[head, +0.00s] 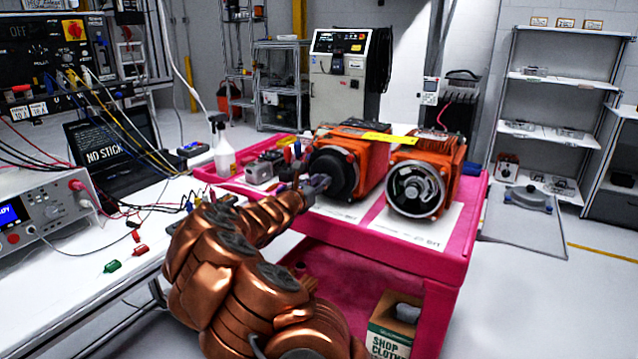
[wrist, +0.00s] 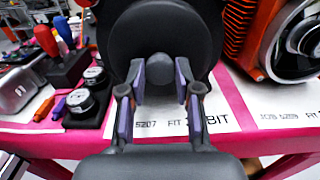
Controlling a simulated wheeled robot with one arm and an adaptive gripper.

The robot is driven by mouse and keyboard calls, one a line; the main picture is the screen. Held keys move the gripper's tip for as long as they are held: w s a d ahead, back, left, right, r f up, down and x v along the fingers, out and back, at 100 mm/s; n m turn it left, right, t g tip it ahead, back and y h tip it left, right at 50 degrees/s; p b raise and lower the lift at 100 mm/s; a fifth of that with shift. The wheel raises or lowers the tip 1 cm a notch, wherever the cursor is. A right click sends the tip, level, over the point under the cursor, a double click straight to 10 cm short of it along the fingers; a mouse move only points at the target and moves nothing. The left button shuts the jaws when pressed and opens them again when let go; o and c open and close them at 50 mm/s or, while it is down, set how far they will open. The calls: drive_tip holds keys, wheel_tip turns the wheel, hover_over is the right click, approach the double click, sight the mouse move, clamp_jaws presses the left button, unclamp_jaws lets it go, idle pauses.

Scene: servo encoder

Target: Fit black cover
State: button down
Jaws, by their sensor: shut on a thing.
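The black cover (head: 334,172) is a round black disc at the front face of the left orange motor (head: 369,149). In the wrist view the cover (wrist: 160,32) fills the top middle, with a round knob at its centre. My gripper (head: 318,184) is shut on that knob; its two fingers (wrist: 160,82) stand on either side of it. Whether the cover is fully seated against the motor cannot be told. The right orange motor (head: 437,157) has its round end open, with inner parts showing; it also shows in the wrist view (wrist: 240,32).
The motors stand on white labelled sheets (head: 400,229) on a pink cart (head: 462,222). Left of the cover are screwdrivers (wrist: 48,42), small round parts (wrist: 82,103) and a grey device (wrist: 18,88). A white bench (head: 75,262) with leads and a laptop lies left of my arm.

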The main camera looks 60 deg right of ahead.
drive_tip(key=c, duration=0.7)
unclamp_jaws()
drive_tip(key=shift+c, duration=0.7)
drive_tip(key=shift+a, duration=0.1)
drive_tip(key=shift+a, duration=0.1)
drive_tip(key=a, duration=0.7)
drive_tip(key=shift+s, duration=0.2)
